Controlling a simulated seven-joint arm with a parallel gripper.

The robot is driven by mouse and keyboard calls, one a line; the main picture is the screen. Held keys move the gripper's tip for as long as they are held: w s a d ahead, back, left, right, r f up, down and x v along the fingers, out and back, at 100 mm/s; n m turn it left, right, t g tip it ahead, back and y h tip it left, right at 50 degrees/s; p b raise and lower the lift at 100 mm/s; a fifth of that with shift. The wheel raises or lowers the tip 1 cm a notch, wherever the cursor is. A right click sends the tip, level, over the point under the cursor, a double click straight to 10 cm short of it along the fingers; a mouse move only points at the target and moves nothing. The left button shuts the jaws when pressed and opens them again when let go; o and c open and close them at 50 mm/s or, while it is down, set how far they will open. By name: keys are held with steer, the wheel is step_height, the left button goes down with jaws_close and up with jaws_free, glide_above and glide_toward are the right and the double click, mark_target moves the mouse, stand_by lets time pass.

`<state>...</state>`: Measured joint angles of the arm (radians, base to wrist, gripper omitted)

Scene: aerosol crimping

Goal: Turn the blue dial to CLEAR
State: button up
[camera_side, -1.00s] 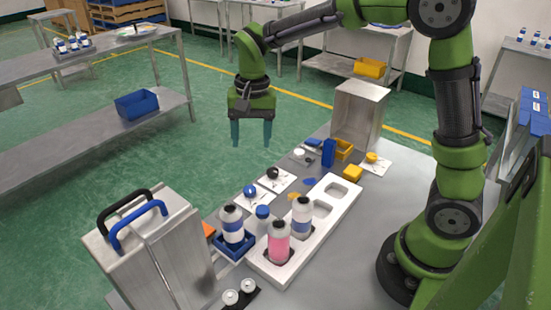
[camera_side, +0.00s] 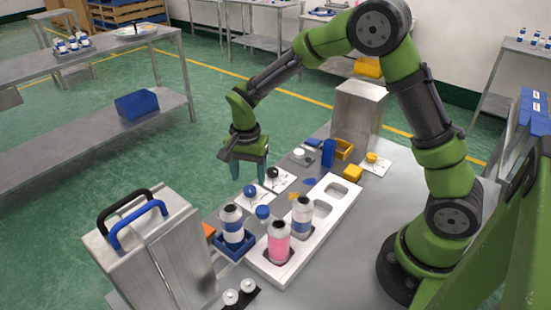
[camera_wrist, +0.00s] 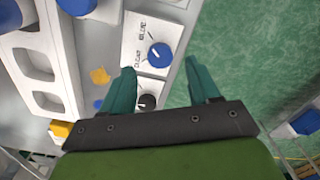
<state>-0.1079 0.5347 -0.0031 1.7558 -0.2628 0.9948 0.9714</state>
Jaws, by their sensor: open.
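The blue dial (camera_side: 250,190) sits on a white labelled plate on the table. In the wrist view the blue dial (camera_wrist: 159,56) lies just beyond and between my fingertips, with the CLEAR label to its left and another label above. Its pointer direction is too small to tell. My gripper (camera_side: 248,173) is open and empty, pointing down above the dial plates, slightly behind the blue dial. In the wrist view my gripper (camera_wrist: 160,70) shows both teal fingers spread, with a black dial (camera_wrist: 147,101) between them nearer the palm.
A white tray (camera_side: 325,228) holds a pink bottle (camera_side: 278,243) and a blue-labelled bottle (camera_side: 302,217). Another bottle (camera_side: 231,222) stands in a blue holder, near a blue cap (camera_side: 262,212). A metal box (camera_side: 152,245) with handles stands front left.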

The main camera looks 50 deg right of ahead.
mark_target(250, 189)
steer(key=shift+f, duration=1.95)
steer(key=c, duration=1)
steer(key=shift+c, duration=0.2)
